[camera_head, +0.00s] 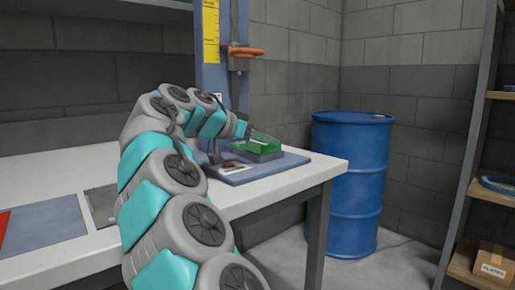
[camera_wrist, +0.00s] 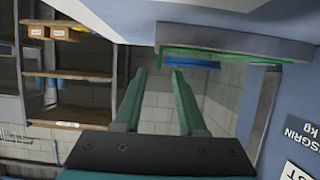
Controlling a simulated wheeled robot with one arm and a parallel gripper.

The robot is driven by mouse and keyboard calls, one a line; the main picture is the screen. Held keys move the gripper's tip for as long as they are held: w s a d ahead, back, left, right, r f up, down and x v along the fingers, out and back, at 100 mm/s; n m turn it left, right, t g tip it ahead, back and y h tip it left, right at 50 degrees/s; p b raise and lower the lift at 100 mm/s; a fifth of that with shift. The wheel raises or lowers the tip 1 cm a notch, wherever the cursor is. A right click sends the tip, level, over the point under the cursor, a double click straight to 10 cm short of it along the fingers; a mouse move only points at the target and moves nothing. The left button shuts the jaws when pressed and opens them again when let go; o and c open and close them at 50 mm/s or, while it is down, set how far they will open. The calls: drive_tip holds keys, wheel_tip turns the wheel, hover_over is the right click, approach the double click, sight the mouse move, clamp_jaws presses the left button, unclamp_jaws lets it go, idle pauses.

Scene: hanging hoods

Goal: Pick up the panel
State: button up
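A bright green, box-like piece (camera_head: 257,149) sits on the blue-grey base plate at the right end of the bench; I cannot tell if it is the panel. In the head view, my gripper (camera_head: 272,139) reaches in from the left, just above this piece. A green edge (camera_wrist: 235,51) shows beyond the fingertips, up and to the right. Nothing is held. Contact cannot be told.
The base plate (camera_head: 240,175) lies on the white bench (camera_head: 290,182), in front of an upright post (camera_head: 212,75) with an orange handle (camera_head: 245,51). A blue drum (camera_head: 345,190) stands beyond the bench's right end. Shelves (camera_head: 490,192) stand at far right. Flat plates (camera_head: 45,222) lie at left.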

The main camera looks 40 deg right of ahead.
drive_tip(key=x, duration=0.5)
drive_tip(key=shift+s+d+r, duration=0.1)
drive_tip(key=shift+d, duration=0.1)
clamp_jaws()
idle(1.2)
